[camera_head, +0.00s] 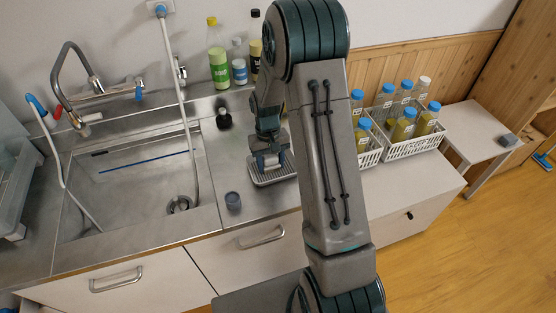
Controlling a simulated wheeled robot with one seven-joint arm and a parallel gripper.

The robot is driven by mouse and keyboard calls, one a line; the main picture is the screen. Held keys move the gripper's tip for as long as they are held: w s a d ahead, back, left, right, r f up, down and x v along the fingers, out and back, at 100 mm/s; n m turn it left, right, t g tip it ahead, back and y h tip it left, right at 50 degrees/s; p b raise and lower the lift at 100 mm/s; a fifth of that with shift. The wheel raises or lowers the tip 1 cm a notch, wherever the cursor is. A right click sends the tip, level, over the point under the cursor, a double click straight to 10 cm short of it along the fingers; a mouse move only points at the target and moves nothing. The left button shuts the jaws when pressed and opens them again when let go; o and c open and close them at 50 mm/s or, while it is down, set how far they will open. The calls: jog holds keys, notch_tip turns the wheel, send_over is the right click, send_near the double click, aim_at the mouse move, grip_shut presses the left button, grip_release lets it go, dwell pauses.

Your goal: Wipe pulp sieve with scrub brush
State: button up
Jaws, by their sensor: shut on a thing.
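My gripper (268,160) points down over a shallow, light grey ribbed tray (285,172) on the steel counter, right of the sink. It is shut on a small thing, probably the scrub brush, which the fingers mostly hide. I cannot tell whether that thing touches the tray. The ribbed tray may hold or be the pulp sieve; the view is too small to tell. My arm covers the tray's right side.
A small black object (223,119) is behind the sink corner. Several bottles (219,60) stand at the wall. White crates (411,146) of blue-capped jars are right of my arm. The sink (130,185) is left.

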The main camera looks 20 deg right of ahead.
aim_at(246, 180)
jog(key=shift+s+a, duration=0.1)
jog(key=shift+a, duration=1.15)
jog(key=shift+s+a+b, duration=0.15)
jog(key=shift+a+b, duration=0.25)
jog(key=shift+a, duration=2.55)
jog(key=shift+r, duration=0.1)
notch_tip(246, 180, up, 7)
jog(key=p, duration=0.4)
